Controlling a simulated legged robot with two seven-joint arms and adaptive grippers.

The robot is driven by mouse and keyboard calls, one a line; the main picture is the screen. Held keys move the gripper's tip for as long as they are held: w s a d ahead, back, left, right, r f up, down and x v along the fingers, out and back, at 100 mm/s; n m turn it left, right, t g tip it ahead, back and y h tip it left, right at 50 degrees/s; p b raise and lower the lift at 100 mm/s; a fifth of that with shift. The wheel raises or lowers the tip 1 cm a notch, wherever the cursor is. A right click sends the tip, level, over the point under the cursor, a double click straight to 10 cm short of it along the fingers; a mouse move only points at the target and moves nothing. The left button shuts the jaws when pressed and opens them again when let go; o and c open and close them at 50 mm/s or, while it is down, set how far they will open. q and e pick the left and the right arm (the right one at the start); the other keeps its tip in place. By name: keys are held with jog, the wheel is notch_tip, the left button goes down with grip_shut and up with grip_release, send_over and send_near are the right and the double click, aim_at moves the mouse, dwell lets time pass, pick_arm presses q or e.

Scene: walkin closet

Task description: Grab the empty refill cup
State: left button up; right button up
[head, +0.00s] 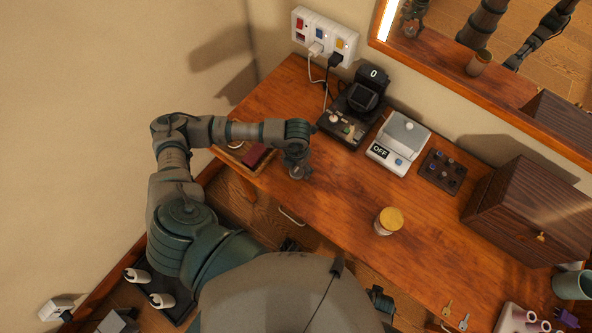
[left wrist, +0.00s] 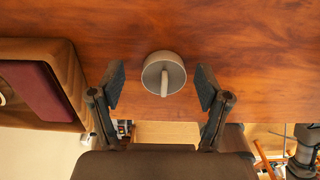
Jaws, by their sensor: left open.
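A small round grey cup (left wrist: 150,80) stands on the wooden desk in the left wrist view, seen from above with a pale bar across its opening. I take it for the refill cup; no other contents show. My left gripper (left wrist: 161,87) is open, with one dark finger pad on each side of the cup and a gap to both. In the head view my left gripper (head: 297,168) is low over the desk's near left edge and largely covers the cup there.
The desk (head: 335,185) holds a wooden tray with a dark red item (head: 256,156) left of my gripper. A black device (head: 352,105), a white scale (head: 398,142), a yellow-lidded jar (head: 389,221) and a dark wooden cabinet (head: 527,208) stand farther right. Desk between gripper and jar is clear.

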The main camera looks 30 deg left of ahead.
pick_arm(q)
jog(key=shift+f, duration=0.4)
jog(key=shift+d, duration=0.25)
jog(key=shift+c, duration=0.7)
jog(key=shift+r, duration=0.1)
jog(key=c, duration=0.8)
jog(key=shift+o, duration=0.2)
jog(key=shift+a+r, duration=0.1)
jog(key=shift+a, duration=0.05)
